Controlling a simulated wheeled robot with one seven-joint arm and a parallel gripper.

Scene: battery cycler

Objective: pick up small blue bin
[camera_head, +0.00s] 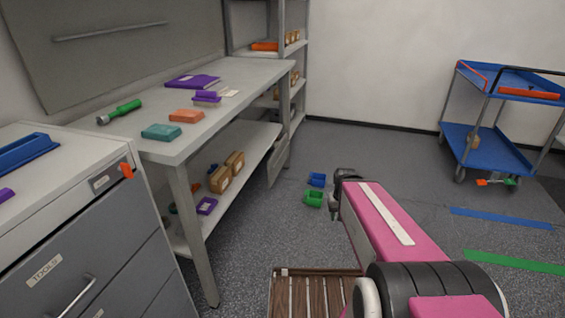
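A small blue bin (317,180) sits on the grey floor near the middle of the view, just behind a small green bin (313,198). My pink arm reaches forward from the lower right. The dark end of my arm, with my gripper (338,186), is just right of the two bins in the picture. Its fingers are too small and dark to make out, so I cannot tell whether it is open or holds anything. I cannot tell its height above the floor.
A long workbench (245,70) with a lower shelf stands at left, beside a grey drawer cabinet (110,245). A wooden slatted pallet (310,272) lies in front. A blue cart (490,150) stands at right.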

